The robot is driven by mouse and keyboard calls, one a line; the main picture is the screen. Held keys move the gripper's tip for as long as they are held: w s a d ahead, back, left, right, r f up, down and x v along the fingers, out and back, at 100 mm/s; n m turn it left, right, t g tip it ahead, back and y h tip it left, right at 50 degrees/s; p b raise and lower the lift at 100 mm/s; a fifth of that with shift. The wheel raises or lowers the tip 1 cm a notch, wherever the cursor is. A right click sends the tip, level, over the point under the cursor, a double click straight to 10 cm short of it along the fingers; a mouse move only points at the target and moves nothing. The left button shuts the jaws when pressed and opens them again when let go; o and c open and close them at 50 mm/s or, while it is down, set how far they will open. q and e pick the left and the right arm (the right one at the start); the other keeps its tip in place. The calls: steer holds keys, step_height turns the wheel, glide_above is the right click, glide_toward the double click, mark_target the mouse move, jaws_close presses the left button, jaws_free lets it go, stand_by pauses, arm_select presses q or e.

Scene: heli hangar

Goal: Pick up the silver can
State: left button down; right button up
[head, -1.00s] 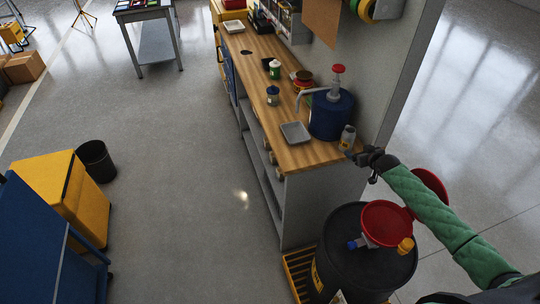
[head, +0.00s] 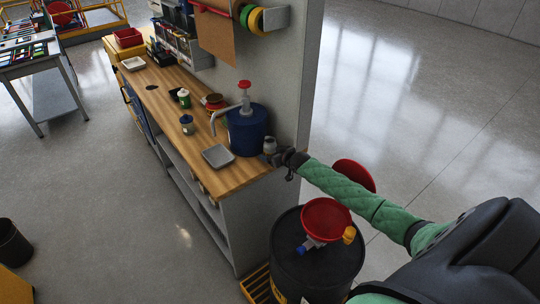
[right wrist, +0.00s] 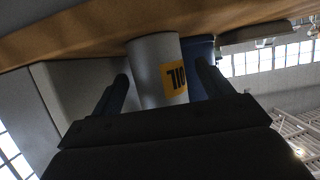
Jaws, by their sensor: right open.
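The silver can (head: 269,145) stands upright at the near right corner of the wooden bench, beside the blue pump drum. My right gripper (head: 284,158) is at the bench corner, close to the can. Its two dark fingers (right wrist: 162,80) are open, one on each side of the can in the wrist view. I cannot tell whether they touch it. My left gripper is not in view.
The blue drum (head: 246,131) with a pump stands close behind the can. A grey tray (head: 218,156) lies left of it on the bench (head: 240,176). A black barrel (head: 335,266) with a red funnel (head: 325,217) stands below my right arm. Open floor lies to the right.

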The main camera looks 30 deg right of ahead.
steer(key=shift+b+x, duration=0.35)
steer(key=shift+x, duration=0.5)
steer(key=shift+d+r, duration=0.1)
steer(key=c, duration=1.2)
steer(key=shift+o, duration=0.2)
steer(key=shift+r, duration=0.15)
